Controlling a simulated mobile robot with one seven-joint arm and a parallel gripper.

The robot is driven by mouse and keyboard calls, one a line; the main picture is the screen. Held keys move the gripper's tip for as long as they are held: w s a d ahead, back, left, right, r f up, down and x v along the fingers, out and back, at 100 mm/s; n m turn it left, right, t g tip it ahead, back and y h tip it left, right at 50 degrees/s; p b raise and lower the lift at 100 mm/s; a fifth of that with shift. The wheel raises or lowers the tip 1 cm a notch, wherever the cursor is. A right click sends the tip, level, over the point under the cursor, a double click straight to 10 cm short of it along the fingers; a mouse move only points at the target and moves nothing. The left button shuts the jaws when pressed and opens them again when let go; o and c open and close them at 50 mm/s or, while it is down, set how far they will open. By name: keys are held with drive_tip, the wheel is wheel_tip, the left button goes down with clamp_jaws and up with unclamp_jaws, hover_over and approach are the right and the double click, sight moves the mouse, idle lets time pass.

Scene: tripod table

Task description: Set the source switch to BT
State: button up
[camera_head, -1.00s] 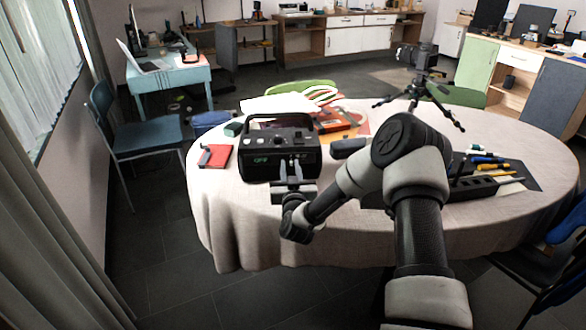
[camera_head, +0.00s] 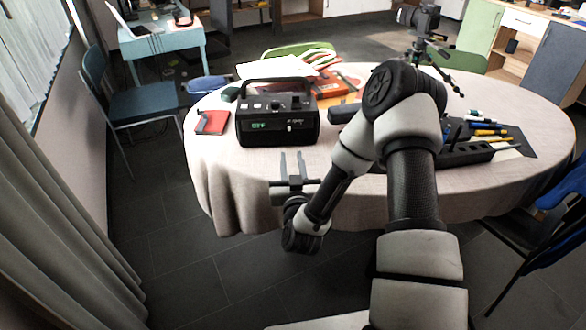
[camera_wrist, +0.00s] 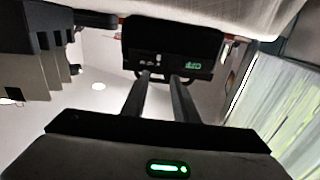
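A black radio-like device (camera_head: 275,135) with a carry handle stands upright on the round table. Its front has a small green-lit display (camera_head: 259,125), with text too small to read surely, and a small pale switch (camera_head: 290,127) on the right of the front. The device shows upside down in the wrist view (camera_wrist: 170,50), with the green text at right. My gripper (camera_head: 293,156) is in front of the device, its two thin fingers apart and pointing at it. Nothing is between the fingers (camera_wrist: 162,85), and they appear clear of the front.
The white-clothed table (camera_head: 240,190) also holds a red item (camera_head: 212,122) left of the device, a dark case (camera_head: 345,112) to the right, and a black organizer (camera_head: 465,153) with tools. A tripod camera (camera_head: 420,25) stands behind. The cloth in front of the device is clear.

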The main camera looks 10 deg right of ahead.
drive_tip(key=s, duration=0.4)
drive_tip(key=shift+a, duration=0.15)
